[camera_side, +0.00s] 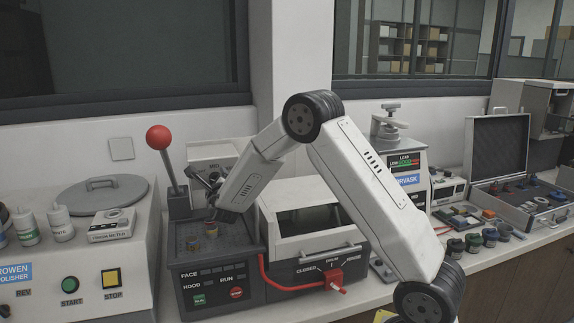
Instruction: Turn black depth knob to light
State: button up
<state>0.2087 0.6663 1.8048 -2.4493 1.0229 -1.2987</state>
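My gripper (213,188) is at the grey upright head (212,152) of the dark grey machine, close to its front face. Its fingers are small and dark here, partly covered by my own wrist, so I cannot tell whether they are open or shut or touching anything. I cannot make out a black depth knob or a "light" mark with certainty. The front of the head is largely behind my gripper, and its lettering is too small to read.
A red-balled lever (159,138) stands left of the head. Small round pieces (210,229) lie on the deck below. A hooded box (313,220) and red valve handle (330,279) are to the right. A polisher (75,275) stands at left, an open case (500,150) at right.

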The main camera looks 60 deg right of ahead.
jog(key=shift+s+a, duration=0.1)
jog(key=v, duration=0.7)
jog(key=shift+s+a, duration=0.2)
dwell(0.3)
jog(key=shift+r, duration=0.1)
notch_tip(320, 180, up, 6)
jog(key=s+m+g+y, duration=0.2)
jog(key=m+g+y, duration=0.25)
jog(key=m, duration=1.25)
jog(key=s+a+f+m+g+y, duration=0.1)
jog(key=s+a+f+m, duration=0.1)
jog(key=s+a+f+m+g+y, duration=0.1)
jog(key=s+a+f+m, duration=0.1)
jog(key=s+f+m, duration=0.1)
jog(key=s+a+f+m+g+y, duration=0.1)
jog(key=s+a+f+m, duration=0.1)
jog(key=a+f, duration=0.1)
jog(key=shift+s+f+y, duration=0.25)
jog(key=shift+s+y, duration=0.1)
jog(key=shift+s, duration=0.05)
jog(key=s+a+f+m+g+y, duration=0.1)
jog(key=s+a+f+m+y, duration=0.1)
jog(key=s+a+f+m, duration=0.2)
jog(key=s+a+f+m+g+y, duration=0.1)
jog(key=s+a+f+m, duration=0.3)
jog(key=s+m, duration=0.5)
jog(key=shift+s+a+f+g+y, duration=0.15)
jog(key=shift+s+a+g+y, duration=0.15)
jog(key=shift+a+y, duration=0.45)
